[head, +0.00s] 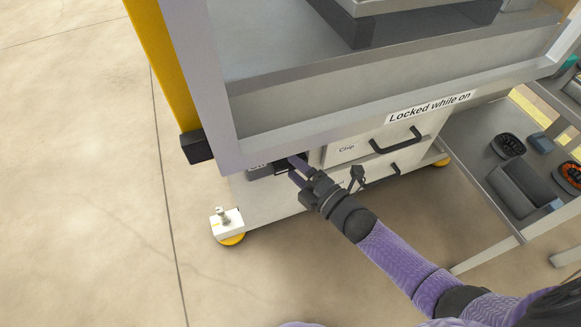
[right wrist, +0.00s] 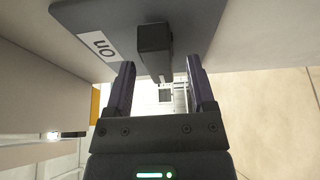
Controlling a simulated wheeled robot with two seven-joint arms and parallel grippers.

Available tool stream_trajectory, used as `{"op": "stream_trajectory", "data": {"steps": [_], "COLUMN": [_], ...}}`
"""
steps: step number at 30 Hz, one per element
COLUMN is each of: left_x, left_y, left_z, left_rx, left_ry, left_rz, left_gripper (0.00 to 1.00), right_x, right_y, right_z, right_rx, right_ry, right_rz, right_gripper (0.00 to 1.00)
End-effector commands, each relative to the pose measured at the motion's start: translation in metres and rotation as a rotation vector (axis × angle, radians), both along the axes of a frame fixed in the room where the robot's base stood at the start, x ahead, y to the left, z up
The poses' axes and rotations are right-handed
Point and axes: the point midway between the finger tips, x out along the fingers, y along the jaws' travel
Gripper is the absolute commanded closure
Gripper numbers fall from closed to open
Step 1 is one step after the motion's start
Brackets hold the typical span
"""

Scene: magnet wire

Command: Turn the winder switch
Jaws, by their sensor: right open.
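The winder switch is a black bar-shaped handle (right wrist: 155,48) on a grey plate (right wrist: 205,15) in the right wrist view. A white label reading "on" (right wrist: 97,45) is on the plate, left of the handle. My right gripper (right wrist: 161,66) is open, its two fingers on either side of the handle's near end, with gaps visible on both sides. In the head view my right gripper (head: 295,171) reaches the dark switch panel (head: 262,170) low on the cabinet front. The gripper hides the handle there. My left gripper is in neither view.
Right of the switch are drawers with black handles (head: 398,141), one labelled "Chip". A "Locked while on" sign (head: 429,106) is above them. A yellow post (head: 168,65) stands left. A grey shelf (head: 487,168) holding parts is at right.

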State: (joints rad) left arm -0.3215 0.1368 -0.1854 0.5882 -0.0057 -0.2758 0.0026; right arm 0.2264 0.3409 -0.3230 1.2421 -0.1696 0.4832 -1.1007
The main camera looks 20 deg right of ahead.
Motion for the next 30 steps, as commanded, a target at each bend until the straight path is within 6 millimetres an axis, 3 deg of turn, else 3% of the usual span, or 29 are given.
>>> {"op": "stream_trajectory", "data": {"steps": [3,11,21,30], "left_x": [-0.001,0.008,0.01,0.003], "left_y": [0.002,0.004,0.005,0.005], "left_z": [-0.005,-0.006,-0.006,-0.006], "left_rx": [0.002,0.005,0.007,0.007], "left_ry": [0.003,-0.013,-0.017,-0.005], "left_rz": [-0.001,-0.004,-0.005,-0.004], "left_gripper": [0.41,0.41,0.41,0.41], "right_x": [0.01,0.011,0.011,0.011], "right_y": [0.005,0.005,0.005,0.005], "right_z": [-0.001,0.0,0.0,-0.001], "right_rx": [0.0,0.0,0.0,0.016], "right_ry": [0.001,0.001,0.002,0.004], "right_rz": [0.0,0.0,0.0,-0.001], "right_gripper": [0.29,0.32,1.0,1.0]}}
